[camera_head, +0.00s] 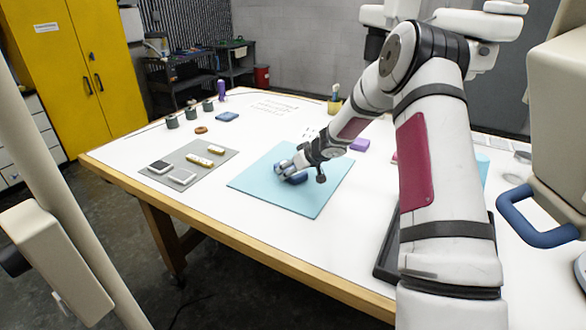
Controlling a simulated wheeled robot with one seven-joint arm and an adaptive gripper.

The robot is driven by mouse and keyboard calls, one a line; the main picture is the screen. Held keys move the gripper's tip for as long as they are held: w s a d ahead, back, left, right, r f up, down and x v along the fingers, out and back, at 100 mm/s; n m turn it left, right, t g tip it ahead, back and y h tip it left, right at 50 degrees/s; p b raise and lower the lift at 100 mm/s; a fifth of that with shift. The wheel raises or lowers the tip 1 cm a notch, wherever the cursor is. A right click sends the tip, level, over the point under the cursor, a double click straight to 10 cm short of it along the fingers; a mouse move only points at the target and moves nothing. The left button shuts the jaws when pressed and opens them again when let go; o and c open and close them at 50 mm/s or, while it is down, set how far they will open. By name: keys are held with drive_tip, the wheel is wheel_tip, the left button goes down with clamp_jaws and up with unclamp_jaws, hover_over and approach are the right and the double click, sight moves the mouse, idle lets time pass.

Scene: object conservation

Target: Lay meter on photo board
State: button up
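A flat light blue board (317,197) lies on the white table and looks like the photo board. My gripper (284,173) is low over the middle of this board, with its fingers pointing to the left. A small dark blue object (297,179) is at the fingers, on or just above the board; it may be the meter. The fingers partly cover it, and I cannot tell whether they are closed on it.
A grey mat (175,160) to the left holds two small white-framed pieces (183,177) and yellowish pieces (199,160). Several dark green jars (190,113), a brown ring (201,130) and a blue pad (227,116) stand behind. A purple block (359,145) is right of the board.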

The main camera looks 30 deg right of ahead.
idle(0.3)
drive_tip(key=shift+r, duration=0.2)
drive_tip(key=s+a+r+m+h, duration=0.1)
drive_tip(key=s+r+h, duration=0.1)
drive_tip(key=s+r, duration=0.55)
drive_tip(key=s+a+r+h+p, duration=0.15)
drive_tip(key=s+r, duration=0.25)
drive_tip(key=r, duration=0.7)
drive_tip(key=s+r+m+h, duration=0.1)
drive_tip(key=s+r+h, duration=0.2)
drive_tip(key=s+r, duration=0.45)
drive_tip(key=s+a+g+y, duration=0.1)
drive_tip(key=s+a+y, duration=0.1)
drive_tip(key=s+a, duration=0.6)
drive_tip(key=s+a+g+y, duration=0.2)
drive_tip(key=s+a, duration=0.6)
drive_tip(key=s, duration=1.1)
drive_tip(key=shift+a+r+y, duration=0.15)
drive_tip(key=shift+r+y, duration=0.05)
drive_tip(key=shift+y, duration=0.15)
drive_tip(key=shift+s, duration=0.1)
